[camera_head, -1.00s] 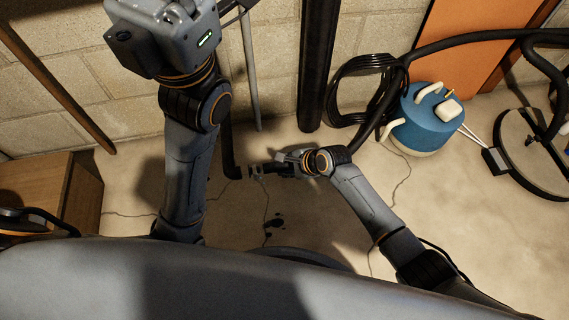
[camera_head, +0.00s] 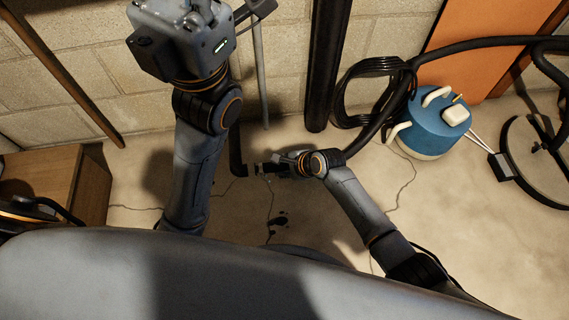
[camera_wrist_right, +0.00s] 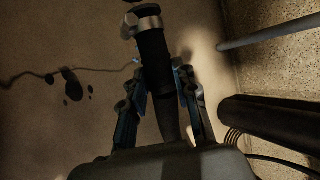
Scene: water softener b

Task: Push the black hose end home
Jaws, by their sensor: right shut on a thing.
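The black hose end (camera_wrist_right: 154,58) with a metal collar (camera_wrist_right: 140,22) lies between the two fingers of my right gripper (camera_wrist_right: 158,75) in the right wrist view. In the head view my right gripper (camera_head: 277,166) is shut on it, low over the floor. The collar faces the bent lower end of a dark upright pipe (camera_head: 237,152) to its left. I cannot tell whether collar and pipe touch. My left gripper (camera_head: 260,9) is at the top edge, partly cut off, by a thin grey pipe; its jaws are unclear.
A thick black pipe (camera_head: 327,70) stands against the block wall, beside a coiled black cable (camera_head: 362,92). A blue tank (camera_head: 437,124) stands on the right. A wooden cabinet (camera_head: 62,180) is at left. The cracked floor between is mostly clear, with dark spots.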

